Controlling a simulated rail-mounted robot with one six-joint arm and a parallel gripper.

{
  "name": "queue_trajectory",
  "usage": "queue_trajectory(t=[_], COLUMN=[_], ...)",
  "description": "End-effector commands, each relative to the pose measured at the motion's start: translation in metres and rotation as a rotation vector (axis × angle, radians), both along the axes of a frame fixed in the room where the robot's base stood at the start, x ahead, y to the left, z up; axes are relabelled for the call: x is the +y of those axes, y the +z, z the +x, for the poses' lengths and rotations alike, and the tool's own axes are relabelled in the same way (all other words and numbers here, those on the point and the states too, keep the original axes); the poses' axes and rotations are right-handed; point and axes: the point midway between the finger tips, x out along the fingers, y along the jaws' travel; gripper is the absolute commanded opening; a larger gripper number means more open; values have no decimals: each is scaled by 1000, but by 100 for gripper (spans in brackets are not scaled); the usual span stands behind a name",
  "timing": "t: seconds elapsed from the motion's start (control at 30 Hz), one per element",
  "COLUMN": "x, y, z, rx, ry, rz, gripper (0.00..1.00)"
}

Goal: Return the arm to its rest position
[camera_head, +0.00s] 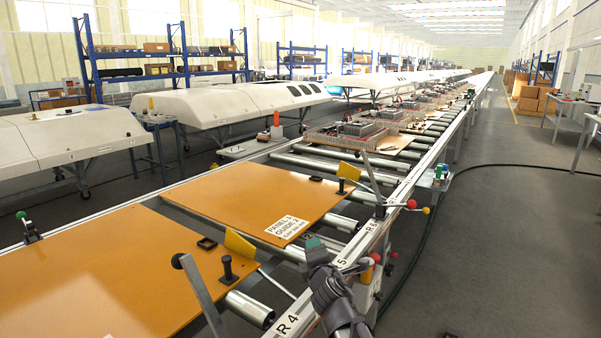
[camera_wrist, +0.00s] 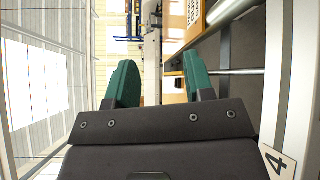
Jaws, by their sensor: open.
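My gripper (camera_head: 313,243) shows at the lower middle of the head view, above the near rail of the roller conveyor, with my dark arm below it. In the wrist view its two green fingers (camera_wrist: 158,82) stand apart with nothing between them. The gripper is open and empty. It is close to the labelled rail (camera_head: 345,262) and right of the orange panel marked "PANEL 1 GUIDE 2" (camera_head: 235,190). Whether it touches the rail cannot be told.
Another orange panel (camera_head: 90,275) lies at the lower left. Black-knobbed levers (camera_head: 205,295) and yellow flags (camera_head: 240,246) stand along the near rail. Red and yellow knobs (camera_head: 411,204) stick out to the right. A dark cable (camera_head: 440,210) runs along the open floor at right.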

Motion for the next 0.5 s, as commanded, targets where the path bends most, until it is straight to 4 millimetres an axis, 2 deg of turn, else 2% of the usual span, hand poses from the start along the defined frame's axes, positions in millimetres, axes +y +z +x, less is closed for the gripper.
queue_trajectory(t=[0.03,0.1,0.17,0.2,0.33,0.47,0.5], x=[-34,-79,-108,-122,-139,-133,-130], y=[-16,-48,-78,-96,-140,-158,-175], z=[-6,-22,-46,-64,-130,-195,-207], rx=[105,281,430,523,799,1049,1096], ry=[-136,-364,-565,-696,-1086,-1442,-1510], rz=[150,412,631,763,1109,1328,1353], gripper=[48,48,48,48,48,48,48])
